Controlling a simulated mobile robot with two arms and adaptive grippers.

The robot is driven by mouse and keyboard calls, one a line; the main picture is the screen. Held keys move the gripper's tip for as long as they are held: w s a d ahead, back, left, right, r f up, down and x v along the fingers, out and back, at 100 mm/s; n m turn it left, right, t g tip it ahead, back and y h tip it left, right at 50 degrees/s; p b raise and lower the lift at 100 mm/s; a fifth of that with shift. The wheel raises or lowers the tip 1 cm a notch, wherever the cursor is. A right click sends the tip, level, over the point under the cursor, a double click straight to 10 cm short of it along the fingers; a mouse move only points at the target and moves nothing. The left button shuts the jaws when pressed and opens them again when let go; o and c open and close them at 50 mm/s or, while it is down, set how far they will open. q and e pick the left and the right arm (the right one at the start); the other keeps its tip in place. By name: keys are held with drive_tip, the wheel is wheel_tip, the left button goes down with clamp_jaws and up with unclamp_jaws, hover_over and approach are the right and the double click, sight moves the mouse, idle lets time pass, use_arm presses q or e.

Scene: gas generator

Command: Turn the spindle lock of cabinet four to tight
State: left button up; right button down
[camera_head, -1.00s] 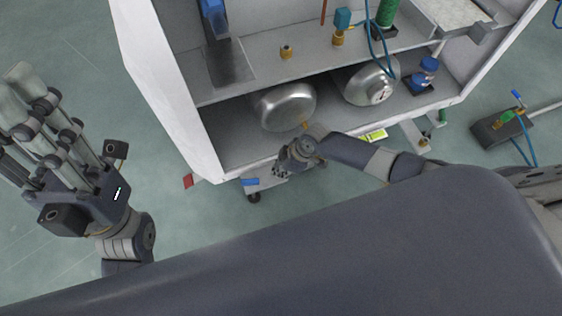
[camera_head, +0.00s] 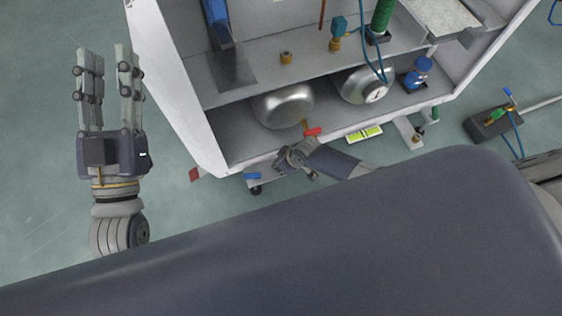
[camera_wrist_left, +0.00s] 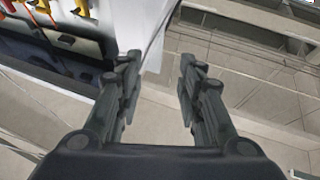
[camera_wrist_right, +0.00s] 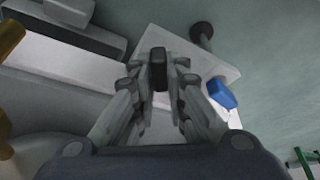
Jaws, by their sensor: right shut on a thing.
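The white cabinet (camera_head: 178,95) stands ahead with its lower shelf open towards me. My right gripper (camera_head: 282,162) is low at its front edge, beside a foot with a blue lever (camera_head: 251,176). In the right wrist view, my right gripper (camera_wrist_right: 158,88) is shut on a small dark block (camera_wrist_right: 158,62), apparently the spindle lock, over a pale plate (camera_wrist_right: 188,58). The blue lever (camera_wrist_right: 222,92) lies just right of the fingers. The lock's marking cannot be read. My left gripper (camera_head: 104,52) is open and empty, left of the cabinet.
Two rounded metal vessels (camera_head: 283,104) (camera_head: 362,84) lie on the lower shelf. A red lever (camera_head: 313,131) shows above my right wrist. A similar foot (camera_head: 408,132) stands to the right. A red piece (camera_head: 194,174) is at the left corner. The floor at left is clear.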

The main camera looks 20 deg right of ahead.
drive_tip(key=shift+a+r+m+h+p, duration=0.2)
drive_tip(key=shift+m+h+p, duration=0.2)
drive_tip(key=shift+m+p, duration=0.55)
drive_tip(key=m+p, duration=0.1)
drive_tip(key=m, duration=0.1)
drive_tip(key=m+h, duration=0.1)
drive_tip(key=shift+a+f+m+t+p, duration=0.15)
drive_tip(key=shift+m+t+p, duration=0.2)
drive_tip(key=shift+t, duration=0.05)
use_arm(q)
drive_tip(key=s+a+f+g+y, duration=0.1)
drive_tip(key=f+g+y, duration=0.1)
drive_tip(key=f+g, duration=0.3)
drive_tip(key=s+a+f+g+y, duration=0.1)
drive_tip(key=f+g, duration=0.5)
drive_tip(key=f, duration=0.8)
drive_tip(key=shift+s+a+f+y, duration=0.2)
drive_tip(key=shift+s+a+y, duration=0.25)
drive_tip(key=shift+a, duration=0.3)
use_arm(e)
drive_tip(key=shift+m+h, duration=0.4)
drive_tip(key=shift+m, duration=0.3)
drive_tip(key=c, duration=1.6)
unclamp_jaws()
drive_tip(key=shift+s, duration=0.1)
drive_tip(key=v, duration=1.2)
